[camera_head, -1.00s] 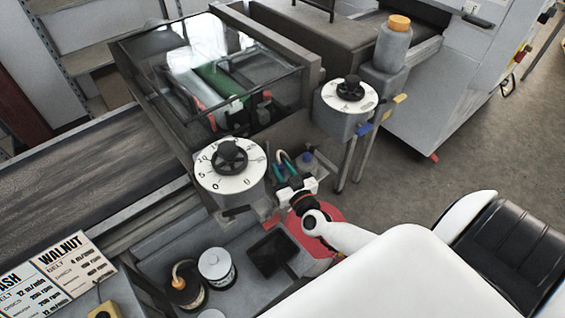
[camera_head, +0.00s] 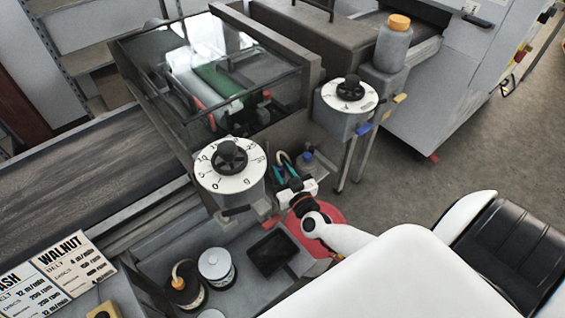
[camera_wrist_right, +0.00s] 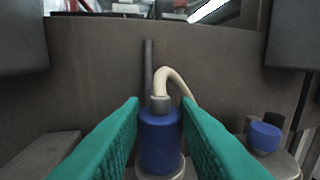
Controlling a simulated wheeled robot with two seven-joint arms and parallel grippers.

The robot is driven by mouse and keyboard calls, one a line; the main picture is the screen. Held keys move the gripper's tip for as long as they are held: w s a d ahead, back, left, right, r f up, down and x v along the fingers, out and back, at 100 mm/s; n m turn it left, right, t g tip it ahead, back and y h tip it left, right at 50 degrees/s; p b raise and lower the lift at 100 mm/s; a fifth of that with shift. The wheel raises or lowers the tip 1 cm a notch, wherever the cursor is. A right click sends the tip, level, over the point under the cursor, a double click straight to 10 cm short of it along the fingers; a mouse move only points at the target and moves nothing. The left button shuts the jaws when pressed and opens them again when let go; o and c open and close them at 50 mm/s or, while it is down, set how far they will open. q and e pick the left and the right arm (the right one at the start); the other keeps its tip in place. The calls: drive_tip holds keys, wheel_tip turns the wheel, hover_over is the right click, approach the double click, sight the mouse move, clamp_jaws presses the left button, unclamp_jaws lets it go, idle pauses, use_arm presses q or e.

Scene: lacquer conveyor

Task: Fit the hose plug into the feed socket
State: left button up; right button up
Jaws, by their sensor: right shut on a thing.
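The hose plug (camera_wrist_right: 160,140) is a blue cylinder with a grey neck and a cream hose (camera_wrist_right: 176,78) curving from its top. In the right wrist view it stands upright between the teal fingers of my right gripper (camera_wrist_right: 161,104). A pale round part shows just below it; I cannot tell whether this is the feed socket or whether the plug is seated. In the head view my right gripper (camera_head: 286,169) is shut on the plug beside the machine's front, and the fingers largely hide the plug. My left gripper is out of view.
A blue-capped part (camera_wrist_right: 264,137) stands close to the right of the plug. The machine's dark wall (camera_wrist_right: 90,85) rises behind. White dials (camera_head: 231,165) and (camera_head: 350,95) flank the spot in the head view. Jars (camera_head: 216,267) stand in the tray at front left.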

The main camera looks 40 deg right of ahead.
drive_tip(key=shift+f+b, duration=1.15)
drive_tip(key=shift+f, duration=0.5)
drive_tip(key=o, duration=1.1)
drive_tip(key=s, duration=0.4)
drive_tip(key=s+a, duration=0.1)
drive_tip(key=s, duration=0.3)
drive_tip(key=s+b, duration=0.1)
drive_tip(key=s, duration=0.3)
drive_tip(key=shift+a, duration=0.35)
